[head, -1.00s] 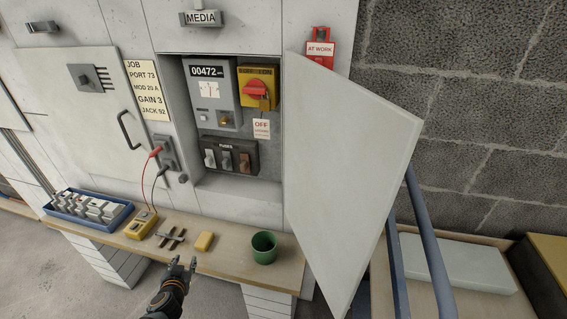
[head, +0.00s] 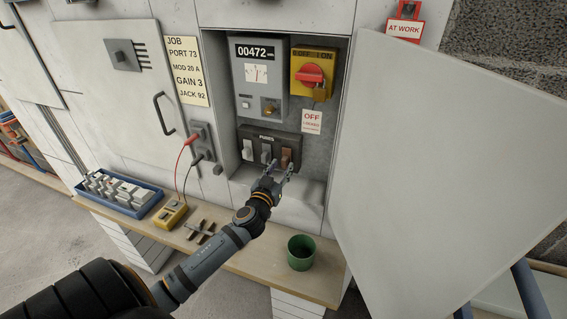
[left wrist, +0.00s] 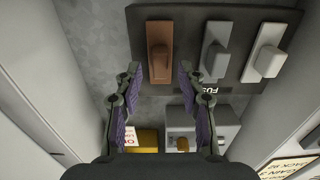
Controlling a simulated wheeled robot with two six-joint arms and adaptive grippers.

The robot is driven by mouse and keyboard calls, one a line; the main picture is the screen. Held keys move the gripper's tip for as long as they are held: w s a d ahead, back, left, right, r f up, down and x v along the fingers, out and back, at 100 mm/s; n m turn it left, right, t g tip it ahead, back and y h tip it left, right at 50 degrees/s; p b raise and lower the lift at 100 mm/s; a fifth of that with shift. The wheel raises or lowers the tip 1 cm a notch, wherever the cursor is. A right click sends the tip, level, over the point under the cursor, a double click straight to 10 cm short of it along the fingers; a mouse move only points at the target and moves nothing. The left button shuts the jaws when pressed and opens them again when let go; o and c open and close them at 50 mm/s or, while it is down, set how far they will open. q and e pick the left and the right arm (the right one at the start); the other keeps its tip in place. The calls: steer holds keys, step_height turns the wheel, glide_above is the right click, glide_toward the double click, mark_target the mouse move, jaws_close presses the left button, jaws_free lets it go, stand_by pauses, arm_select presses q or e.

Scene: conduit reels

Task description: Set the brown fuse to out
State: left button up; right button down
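The brown fuse (head: 286,157) is the rightmost of three on the dark fuse block (head: 270,137) inside the open cabinet. Two pale fuses sit to its left. My right gripper is in neither view.
The open cabinet door (head: 440,150) stands on the right. Above the fuses are a grey meter (head: 258,75) and a yellow switch box with a red knob (head: 310,75). The bench below holds a green cup (head: 301,252), a yellow tester (head: 170,214) and a blue tray (head: 148,207).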

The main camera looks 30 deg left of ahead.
arm_select(q)
steer(key=shift+x, duration=1.15)
steer(key=shift+c, duration=0.4)
jaws_close()
